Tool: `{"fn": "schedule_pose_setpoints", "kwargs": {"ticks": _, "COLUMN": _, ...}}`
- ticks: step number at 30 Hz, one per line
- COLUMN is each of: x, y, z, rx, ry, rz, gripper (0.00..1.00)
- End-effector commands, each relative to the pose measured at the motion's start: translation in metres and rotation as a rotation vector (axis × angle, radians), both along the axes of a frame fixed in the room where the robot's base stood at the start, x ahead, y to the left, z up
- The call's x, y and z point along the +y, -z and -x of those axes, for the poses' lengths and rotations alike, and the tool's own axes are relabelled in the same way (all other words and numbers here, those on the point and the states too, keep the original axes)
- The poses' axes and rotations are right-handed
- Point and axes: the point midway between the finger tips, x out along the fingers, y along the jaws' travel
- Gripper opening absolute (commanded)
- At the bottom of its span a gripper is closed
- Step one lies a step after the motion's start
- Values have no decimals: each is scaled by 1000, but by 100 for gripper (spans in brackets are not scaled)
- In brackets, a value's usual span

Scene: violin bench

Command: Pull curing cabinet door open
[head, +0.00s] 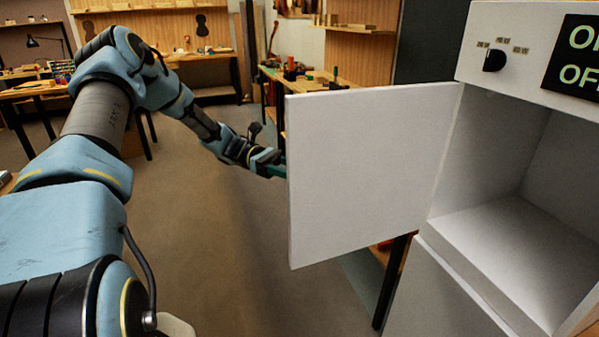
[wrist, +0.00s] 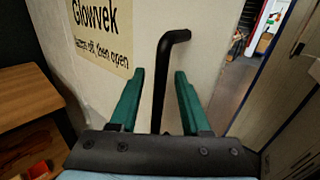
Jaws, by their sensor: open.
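The white curing cabinet door (head: 368,165) stands swung wide open on the left side of the cabinet (head: 545,190), whose empty-looking inside shows in the head view. In the wrist view, the door's outer face (wrist: 110,90) carries a yellowish label (wrist: 103,30) reading "Glowvek" and, below, "then open". A black bar handle (wrist: 175,36) stands out from this face. My gripper (wrist: 159,74) is open, with its green fingers on either side of the handle and visible gaps. In the head view, my gripper (head: 278,168) is partly hidden behind the door's free edge.
A dark knob (head: 494,60) and an ON/OFF sign (head: 580,57) are on the cabinet's upper panel. Workbenches (head: 200,90) stand along the back. Bare floor (head: 225,240) lies left of the door. A wooden surface (wrist: 25,95) is at left in the wrist view.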

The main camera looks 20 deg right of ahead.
Motion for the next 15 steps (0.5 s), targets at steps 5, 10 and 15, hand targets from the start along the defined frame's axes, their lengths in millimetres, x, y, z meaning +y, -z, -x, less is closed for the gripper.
{"fn": "schedule_pose_setpoints", "kwargs": {"ticks": 5, "x": 1, "y": 1, "z": -1, "rx": 0, "ry": -1, "rz": 0, "gripper": 47}}
{"fn": "schedule_pose_setpoints", "kwargs": {"ticks": 10, "x": 11, "y": 4, "z": -17, "rx": -2, "ry": -3, "rz": 1, "gripper": 47}}
{"fn": "schedule_pose_setpoints", "kwargs": {"ticks": 15, "x": 32, "y": 5, "z": -45, "rx": -3, "ry": -3, "rz": 0, "gripper": 47}}
